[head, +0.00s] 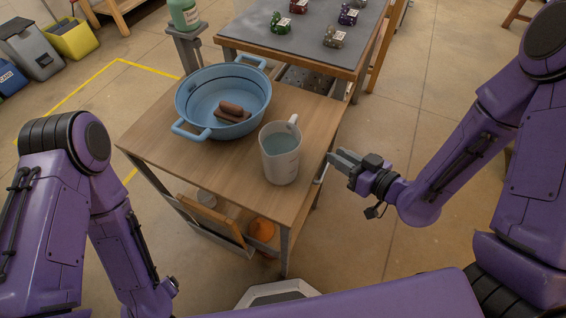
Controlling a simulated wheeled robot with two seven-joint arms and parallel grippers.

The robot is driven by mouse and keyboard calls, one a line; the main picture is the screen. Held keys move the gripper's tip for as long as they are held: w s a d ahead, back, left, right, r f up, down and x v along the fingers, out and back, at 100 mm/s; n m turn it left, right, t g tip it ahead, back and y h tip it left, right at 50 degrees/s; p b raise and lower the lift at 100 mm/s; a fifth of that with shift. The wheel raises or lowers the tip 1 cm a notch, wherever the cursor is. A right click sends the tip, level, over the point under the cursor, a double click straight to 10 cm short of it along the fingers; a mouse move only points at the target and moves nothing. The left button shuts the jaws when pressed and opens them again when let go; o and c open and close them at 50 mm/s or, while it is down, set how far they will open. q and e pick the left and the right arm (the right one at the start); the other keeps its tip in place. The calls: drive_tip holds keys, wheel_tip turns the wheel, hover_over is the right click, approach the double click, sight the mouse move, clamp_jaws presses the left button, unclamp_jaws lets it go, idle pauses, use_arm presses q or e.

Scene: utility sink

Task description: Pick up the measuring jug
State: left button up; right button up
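The measuring jug (281,160) is a white, translucent jug with bluish liquid inside. It stands upright on the wooden table top (160,147) near its right side, with its handle toward the back right. My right gripper (335,160) is to the right of the jug, at the table's right edge, pointing left and apart from the jug. Its fingers look close together, but I cannot tell how far they are parted. My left arm (125,245) is at the lower left, and its gripper does not show.
A blue two-handled basin (192,98) with a brown object (231,113) in it stands left of the jug. A grey-topped table (310,40) with several small coloured items is behind. A post with a green bottle (184,14) stands at the back left. The front of the wooden table is clear.

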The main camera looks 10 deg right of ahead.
sight(294, 125)
drive_tip(key=w+a+r+n+y, duration=0.1)
drive_tip(key=w+a+r, duration=0.1)
drive_tip(key=a, duration=0.1)
drive_tip(key=w+a+r+n+y+p, duration=0.1)
drive_tip(key=w+a+n+y, duration=0.1)
drive_tip(key=a, duration=0.1)
drive_tip(key=w+a+r+n+y, duration=0.1)
drive_tip(key=w+a+r, duration=0.1)
drive_tip(key=w+a, duration=0.1)
drive_tip(key=shift+a+r+n+y, duration=0.3)
drive_tip(key=shift+y, duration=0.1)
drive_tip(key=shift+w+a+f, duration=0.1)
drive_tip(key=shift+w+a, duration=0.2)
drive_tip(key=shift+a, duration=0.1)
use_arm(q)
drive_tip(key=shift+w+d+f, duration=0.1)
drive_tip(key=shift+w, duration=0.2)
use_arm(e)
drive_tip(key=shift+d, duration=0.1)
clamp_jaws()
